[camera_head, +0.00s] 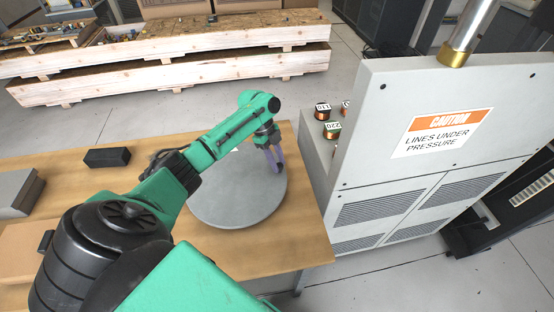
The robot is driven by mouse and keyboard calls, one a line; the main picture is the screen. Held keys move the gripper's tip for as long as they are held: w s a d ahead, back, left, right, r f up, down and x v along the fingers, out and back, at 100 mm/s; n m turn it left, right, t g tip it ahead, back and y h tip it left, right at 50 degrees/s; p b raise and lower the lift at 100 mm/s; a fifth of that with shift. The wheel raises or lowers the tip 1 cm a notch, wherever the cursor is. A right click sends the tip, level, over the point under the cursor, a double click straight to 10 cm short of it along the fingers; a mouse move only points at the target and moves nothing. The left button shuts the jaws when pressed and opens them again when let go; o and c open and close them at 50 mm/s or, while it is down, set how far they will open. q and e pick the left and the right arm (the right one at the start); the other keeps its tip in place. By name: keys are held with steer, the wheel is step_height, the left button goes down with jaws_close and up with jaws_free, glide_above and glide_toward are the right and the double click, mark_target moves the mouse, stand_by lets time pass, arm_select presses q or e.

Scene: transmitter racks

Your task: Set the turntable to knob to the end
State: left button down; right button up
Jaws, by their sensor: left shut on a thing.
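A round grey turntable (235,207) lies on the right part of the wooden table. My left gripper (277,170) reaches over its far right part with the fingers pointing down. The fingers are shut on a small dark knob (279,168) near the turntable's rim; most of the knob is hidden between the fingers. My left arm covers the turntable's left side. My right gripper is not in view.
A grey cabinet (365,180) with a caution sign (443,133) stands close to the table's right edge. Copper coils (323,112) sit on its ledge. A black block (107,157) lies at the table's left. Wooden crates (170,75) stand behind.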

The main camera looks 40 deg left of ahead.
arm_select(q)
steer(key=c, duration=0.6)
jaws_free()
steer(key=shift+r, duration=0.1)
steer(key=b+v, duration=0.2)
steer(key=v, duration=1.2)
steer(key=shift+r+b, duration=0.25)
steer(key=shift+b, duration=0.1)
